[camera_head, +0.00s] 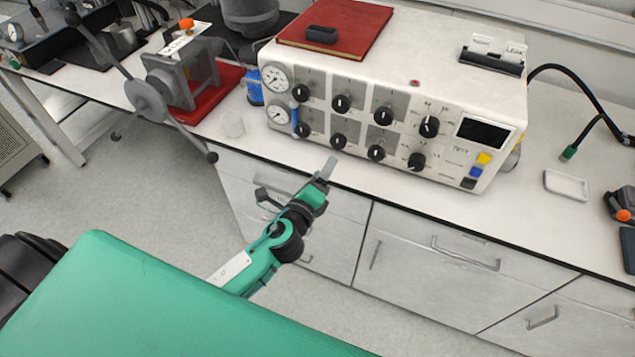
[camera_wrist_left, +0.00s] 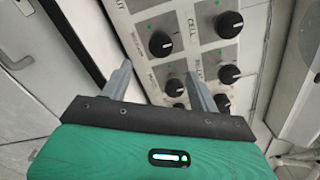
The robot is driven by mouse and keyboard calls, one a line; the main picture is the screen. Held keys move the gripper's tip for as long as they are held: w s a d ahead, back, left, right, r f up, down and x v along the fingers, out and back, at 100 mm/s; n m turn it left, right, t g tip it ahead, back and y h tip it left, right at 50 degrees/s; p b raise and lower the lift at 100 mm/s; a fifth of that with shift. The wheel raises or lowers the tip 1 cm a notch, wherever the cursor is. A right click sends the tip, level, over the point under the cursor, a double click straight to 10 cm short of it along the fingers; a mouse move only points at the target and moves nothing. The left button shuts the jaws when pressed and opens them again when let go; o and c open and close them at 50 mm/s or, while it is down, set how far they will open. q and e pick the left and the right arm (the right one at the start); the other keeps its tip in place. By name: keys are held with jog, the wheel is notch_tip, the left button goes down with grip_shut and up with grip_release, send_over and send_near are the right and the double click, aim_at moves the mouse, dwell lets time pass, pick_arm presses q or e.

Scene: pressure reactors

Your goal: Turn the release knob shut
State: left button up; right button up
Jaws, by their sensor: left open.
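A white instrument console (camera_head: 470,100) on the bench carries two rows of black knobs with white pointer marks. The release knob is one of these, but the lettering is too small to tell which for sure. In the left wrist view a black knob (camera_wrist_left: 174,88) shows between the fingers, and another knob (camera_wrist_left: 160,44) lies just beyond them. My left gripper (camera_head: 331,166) is open and empty, in front of the console's lower knob row, near the lower second knob (camera_head: 338,141). In the left wrist view both fingers (camera_wrist_left: 159,72) stand apart. My right gripper is not in view.
A red book (camera_head: 350,25) lies on the console. Two gauges (camera_head: 276,78) sit at its left end. A grey clamp device (camera_head: 180,75) with long handle arms stands left on a red base. Drawers (camera_head: 450,250) with handles are below the bench edge. A white tray (camera_head: 566,185) lies right.

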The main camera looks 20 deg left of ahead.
pick_arm(q)
jog(key=shift+s, duration=1.2)
jog(key=s+a+f+n+g, duration=0.1)
jog(key=a+f+n+g, duration=0.15)
jog(key=f, duration=0.85)
jog(key=s+a+f+n+g, duration=0.1)
jog(key=f+n+g, duration=0.2)
jog(key=f, duration=0.8)
jog(key=s+a+f+n+g+y, duration=0.15)
jog(key=s+f, duration=0.25)
jog(key=f, duration=0.5)
jog(key=s+a+f+n+g+h, duration=0.1)
jog(key=s+f+n+g, duration=0.15)
jog(key=s+f, duration=0.4)
jog(key=s+f+n+g, duration=0.2)
jog(key=s+f+n, duration=0.2)
jog(key=s+f, duration=0.3)
jog(key=s+f+n+g, duration=0.3)
jog(key=s+f, duration=0.4)
jog(key=s, duration=0.7)
jog(key=s+a+f+n+g, duration=0.1)
jog(key=s+f+n+g, duration=0.1)
jog(key=s+f+n, duration=0.3)
jog(key=s+f, duration=0.3)
jog(key=s, duration=0.3)
jog(key=shift+g, duration=0.25)
